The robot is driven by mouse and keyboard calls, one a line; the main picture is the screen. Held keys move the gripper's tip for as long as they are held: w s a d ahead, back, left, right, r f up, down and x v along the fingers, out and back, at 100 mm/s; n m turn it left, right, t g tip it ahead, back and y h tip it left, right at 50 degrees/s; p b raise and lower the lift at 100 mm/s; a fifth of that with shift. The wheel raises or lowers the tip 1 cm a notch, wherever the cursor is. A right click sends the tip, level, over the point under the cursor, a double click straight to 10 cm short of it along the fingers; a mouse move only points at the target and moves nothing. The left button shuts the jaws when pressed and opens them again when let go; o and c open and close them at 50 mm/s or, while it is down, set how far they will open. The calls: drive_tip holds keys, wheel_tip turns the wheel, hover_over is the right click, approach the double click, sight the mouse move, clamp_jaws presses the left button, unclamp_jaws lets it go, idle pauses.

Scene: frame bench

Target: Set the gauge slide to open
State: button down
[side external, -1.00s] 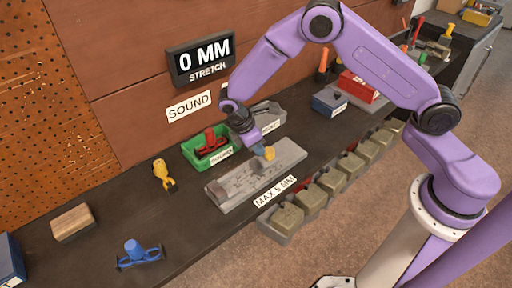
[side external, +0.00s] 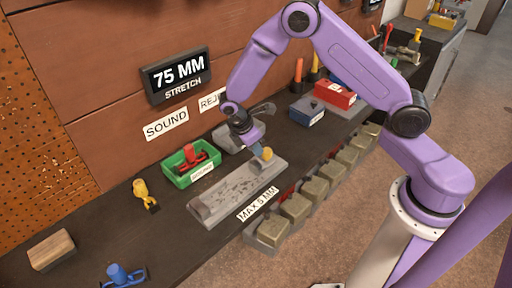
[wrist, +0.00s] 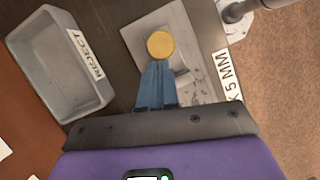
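The gauge (side external: 225,195) is a long grey plate on the dark bench, with a "MAX 5 MM" label along its front. Its yellow round knob (side external: 266,153) stands near the plate's right, far end. My gripper (side external: 259,149) is low over that end, at the knob. In the wrist view the blue fingers (wrist: 158,65) are close together, their tips at the knob (wrist: 160,45); they appear shut on it. The knob's stem is hidden. The display (side external: 180,75) reads "75 MM STRETCH".
A green tray (side external: 180,181) holding a red clamp-like part and a grey REJECT tray (wrist: 68,103) stand behind the gauge. Yellow (side external: 145,195) and blue (side external: 120,274) parts and a wooden block (side external: 51,250) lie left. Several khaki blocks (side external: 296,207) line the front edge.

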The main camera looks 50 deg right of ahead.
drive_tip(key=a, duration=0.3)
drive_tip(key=shift+w+a, duration=0.2)
drive_tip(key=shift+w, duration=0.2)
drive_tip(key=v, duration=1)
drive_tip(key=s+r+m+t+y, duration=0.1)
drive_tip(key=s+r, duration=0.3)
drive_tip(key=s, duration=0.4)
drive_tip(key=s+r+y, duration=0.1)
drive_tip(key=s+r, duration=0.3)
drive_tip(key=s, duration=0.4)
drive_tip(key=s+d+r+y, duration=0.1)
drive_tip(key=s+d, duration=0.2)
drive_tip(key=s, duration=0.4)
drive_tip(key=s+d+m+y, duration=0.1)
drive_tip(key=s+d, duration=0.3)
drive_tip(key=s, duration=0.4)
drive_tip(key=shift+r+y, duration=0.3)
drive_tip(key=shift+r, duration=0.1)
